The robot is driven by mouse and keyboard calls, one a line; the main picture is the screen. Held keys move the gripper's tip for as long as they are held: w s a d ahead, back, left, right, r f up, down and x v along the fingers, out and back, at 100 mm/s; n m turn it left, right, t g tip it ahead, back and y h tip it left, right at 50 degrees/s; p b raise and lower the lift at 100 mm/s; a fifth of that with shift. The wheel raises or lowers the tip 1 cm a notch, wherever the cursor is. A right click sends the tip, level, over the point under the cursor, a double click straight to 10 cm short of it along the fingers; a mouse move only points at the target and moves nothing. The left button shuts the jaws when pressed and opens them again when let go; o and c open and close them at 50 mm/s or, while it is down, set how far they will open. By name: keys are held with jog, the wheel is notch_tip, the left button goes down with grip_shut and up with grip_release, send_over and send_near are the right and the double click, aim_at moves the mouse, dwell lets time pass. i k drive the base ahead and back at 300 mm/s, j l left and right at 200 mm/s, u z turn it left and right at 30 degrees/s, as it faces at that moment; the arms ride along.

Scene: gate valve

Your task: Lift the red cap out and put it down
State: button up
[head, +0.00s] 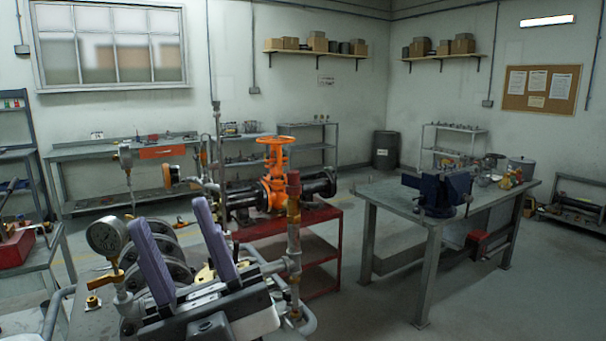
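A dull red cap (293,183) sits on top of an upright brass and grey pipe fitting (294,225), right of my gripper. My gripper (167,213) is in the lower left foreground, with two purple fingers pointing up. The fingers stand apart with nothing held between them. It appears to the left of the cap and apart from it. An orange gate valve (274,190) with a handwheel stands behind, on a dark pipe over a red stand (325,221).
A pressure gauge (107,236) and pipework crowd the left of my gripper. A grey workbench (390,193) with a blue vise (437,191) stands to the right. Open floor (375,310) lies between the pipework and this bench. Shelves and benches line the back wall.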

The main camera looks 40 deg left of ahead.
aim_at(293, 187)
jog(key=i+l+u, duration=0.1)
jog(key=i+u, duration=0.25)
jog(key=u, duration=0.15)
jog(key=i+l+u, duration=0.2)
jog(key=u, duration=0.3)
jog(key=i+l+u, duration=0.55)
jog(key=l+u, duration=0.2)
jog(key=u, duration=0.2)
